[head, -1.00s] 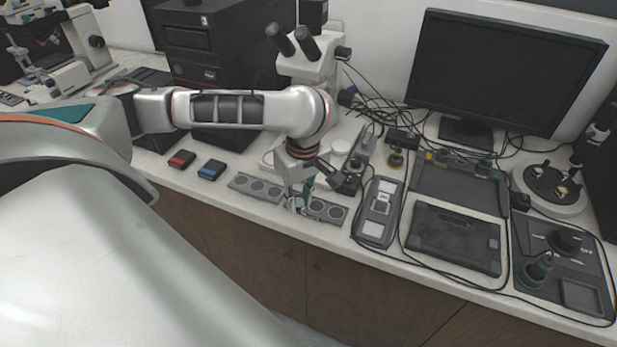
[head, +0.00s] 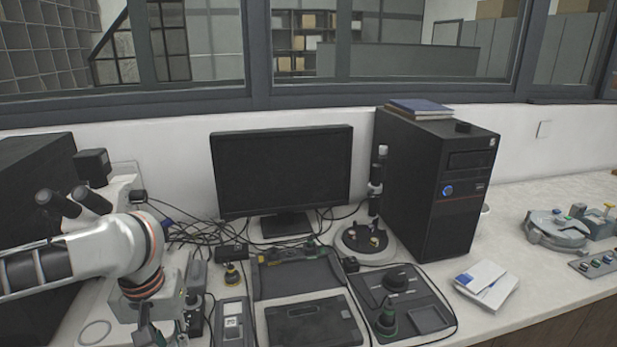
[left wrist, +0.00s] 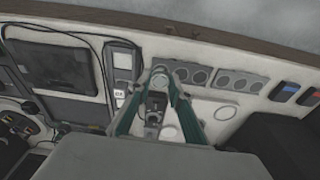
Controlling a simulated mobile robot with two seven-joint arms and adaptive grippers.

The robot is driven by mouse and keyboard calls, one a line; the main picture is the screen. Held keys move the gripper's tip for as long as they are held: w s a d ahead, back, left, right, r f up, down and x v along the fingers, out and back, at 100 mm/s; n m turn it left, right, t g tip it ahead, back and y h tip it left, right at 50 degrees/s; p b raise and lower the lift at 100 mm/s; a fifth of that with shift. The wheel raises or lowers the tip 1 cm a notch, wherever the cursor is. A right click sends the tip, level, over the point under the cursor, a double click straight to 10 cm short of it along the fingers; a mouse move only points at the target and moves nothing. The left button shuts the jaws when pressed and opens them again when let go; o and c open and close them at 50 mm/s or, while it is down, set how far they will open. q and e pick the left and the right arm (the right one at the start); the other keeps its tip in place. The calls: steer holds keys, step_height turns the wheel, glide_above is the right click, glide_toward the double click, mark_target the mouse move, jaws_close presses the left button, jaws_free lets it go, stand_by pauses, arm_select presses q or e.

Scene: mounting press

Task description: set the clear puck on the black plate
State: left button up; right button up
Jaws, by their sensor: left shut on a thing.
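My left gripper shows in the left wrist view (left wrist: 160,74), its two green-edged fingers closed around a small pale, round, see-through thing, apparently the clear puck (left wrist: 159,83). It is over or near the grey strips with round recesses (left wrist: 233,81); I cannot tell whether the puck is clear of them. In the head view my left arm comes in at the lower left and the fingertips are cut off by the bottom edge. A round black plate (head: 364,241) on a white base, with small pieces on it, stands right of the monitor, well to the right of my arm. My right gripper is not in view.
The monitor (head: 282,170) and black computer tower (head: 425,190) stand at the back. Flat dark panels (head: 312,322), a knobbed controller (head: 400,300) and loose cables cover the front middle. A microscope (head: 90,204) stands behind my arm.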

arm_select(q)
steer(key=shift+w+d+r+m, duration=0.2)
steer(key=shift+d+r+m, duration=0.4)
steer(key=shift+m, duration=0.4)
